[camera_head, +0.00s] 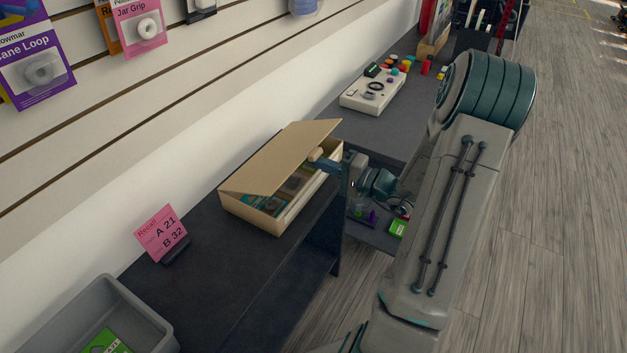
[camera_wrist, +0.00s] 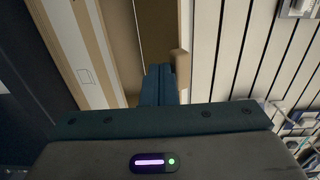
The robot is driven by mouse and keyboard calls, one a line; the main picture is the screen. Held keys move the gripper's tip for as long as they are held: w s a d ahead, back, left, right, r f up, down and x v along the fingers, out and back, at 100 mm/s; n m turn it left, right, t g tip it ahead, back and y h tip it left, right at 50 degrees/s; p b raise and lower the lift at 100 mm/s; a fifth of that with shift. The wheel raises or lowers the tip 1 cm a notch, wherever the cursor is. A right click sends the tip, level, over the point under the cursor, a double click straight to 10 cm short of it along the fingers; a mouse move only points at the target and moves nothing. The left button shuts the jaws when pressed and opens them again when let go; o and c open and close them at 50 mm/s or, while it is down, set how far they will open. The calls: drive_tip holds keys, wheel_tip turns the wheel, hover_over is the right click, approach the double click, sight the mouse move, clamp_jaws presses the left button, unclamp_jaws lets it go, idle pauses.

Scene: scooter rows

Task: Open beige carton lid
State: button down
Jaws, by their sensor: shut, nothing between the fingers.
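The beige carton (camera_head: 253,217) stands on the dark shelf. Small packets (camera_head: 272,204) show inside through the gap. My gripper (camera_head: 322,163) is shut and empty at the carton's right end, at the lid's raised front edge, close to a small beige tab (camera_head: 315,154). I cannot tell whether it touches. In the wrist view my gripper's fingers (camera_wrist: 158,84) point at the carton (camera_wrist: 80,50), beside a beige edge piece (camera_wrist: 179,68).
A pink sign (camera_head: 161,234) stands left of the carton. A grey bin (camera_head: 100,318) is at the lower left. A white device (camera_head: 373,92) with colored knobs sits on the shelf behind. A slatted wall (camera_head: 200,80) with hanging packages runs along the left.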

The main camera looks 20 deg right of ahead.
drive_tip(key=r, duration=0.1)
drive_tip(key=r+p, duration=0.1)
drive_tip(key=r, duration=0.2)
drive_tip(key=shift+w+a+p, duration=0.3)
drive_tip(key=shift+p, duration=0.05)
idle(0.4)
drive_tip(key=shift+w+a+r+p, duration=0.15)
drive_tip(key=shift+w+a+r, duration=0.25)
drive_tip(key=shift+r, duration=0.2)
drive_tip(key=shift+w+a+r+p, duration=0.1)
drive_tip(key=shift+w+a+r, duration=0.2)
drive_tip(key=shift+w+r, duration=0.25)
drive_tip(key=shift+w+a+r+p, duration=0.15)
drive_tip(key=shift+w+a+r, duration=0.25)
drive_tip(key=shift+r, duration=0.2)
drive_tip(key=shift+w, duration=0.15)
drive_tip(key=shift+r+b+x, duration=0.2)
drive_tip(key=shift+b+x, duration=0.05)
drive_tip(key=shift+x, duration=0.55)
drive_tip(key=shift+r+b+x, duration=0.15)
drive_tip(key=shift+b+x, duration=0.05)
drive_tip(key=shift+x, duration=0.6)
drive_tip(key=shift+r+b+x, duration=0.2)
drive_tip(key=shift+b+x, duration=0.05)
drive_tip(key=shift+x, duration=0.55)
drive_tip(key=shift+a, duration=0.1)
